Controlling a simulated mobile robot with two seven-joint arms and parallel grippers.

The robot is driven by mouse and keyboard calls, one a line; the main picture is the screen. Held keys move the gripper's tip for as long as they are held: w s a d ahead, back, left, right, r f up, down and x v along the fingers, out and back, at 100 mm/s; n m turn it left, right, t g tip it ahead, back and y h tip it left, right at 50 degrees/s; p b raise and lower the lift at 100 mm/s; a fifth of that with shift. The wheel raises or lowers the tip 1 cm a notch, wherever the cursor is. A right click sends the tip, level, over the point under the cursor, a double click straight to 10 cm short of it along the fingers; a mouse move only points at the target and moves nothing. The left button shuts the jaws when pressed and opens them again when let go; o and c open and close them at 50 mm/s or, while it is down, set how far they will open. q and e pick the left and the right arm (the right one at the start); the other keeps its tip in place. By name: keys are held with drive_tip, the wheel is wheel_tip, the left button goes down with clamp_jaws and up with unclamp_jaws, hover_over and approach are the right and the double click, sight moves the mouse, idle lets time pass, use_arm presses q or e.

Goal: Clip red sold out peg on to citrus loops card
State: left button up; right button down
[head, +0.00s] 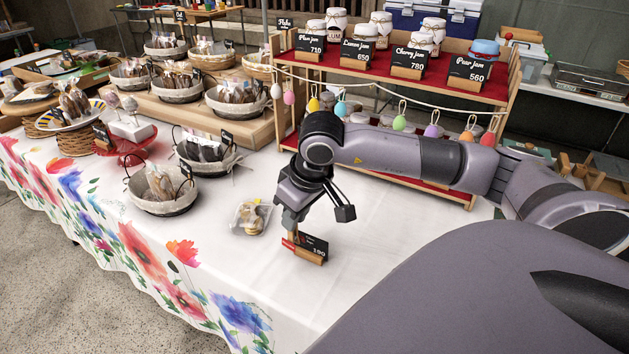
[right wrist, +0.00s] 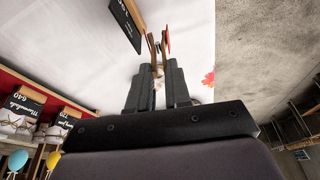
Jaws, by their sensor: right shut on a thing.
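A small black price card (head: 315,245) stands in a wooden holder (head: 308,257) on the white cloth; its name is too small to read. The card also shows at the top of the right wrist view (right wrist: 124,22). My right gripper (head: 297,229) points down just above the card's left end. It is shut on a wooden peg (right wrist: 152,46) with a red plate (right wrist: 168,40), partly hidden by the fingers. The red also shows at the card's left end in the head view. I cannot tell whether the peg touches the card. My left gripper is not in view.
A clear bag of baked goods (head: 251,217) lies left of the card. Lined baskets (head: 162,205) stand farther left. A wooden jam shelf (head: 290,98) with cards and a hanging egg garland stands behind my right arm. The cloth in front of the card is clear.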

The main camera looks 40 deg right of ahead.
drive_tip(key=d+r+n+b, duration=0.2)
drive_tip(key=d+r+b, duration=0.15)
drive_tip(key=r, duration=0.25)
drive_tip(key=f+b, duration=0.1)
drive_tip(key=f, duration=0.1)
drive_tip(key=d+f+b, duration=0.1)
drive_tip(key=f, duration=0.1)
drive_tip(key=shift+s+f+b, duration=0.15)
drive_tip(key=shift+f+b, duration=0.1)
drive_tip(key=shift+b, duration=0.15)
drive_tip(key=shift+f, duration=0.15)
idle(0.7)
drive_tip(key=shift+f+b, duration=0.55)
drive_tip(key=shift+b, duration=0.15)
drive_tip(key=shift+f+b, duration=0.85)
drive_tip(key=shift+f, duration=0.2)
idle(0.5)
drive_tip(key=c, duration=1.5)
unclamp_jaws()
drive_tip(key=shift+o, duration=0.7)
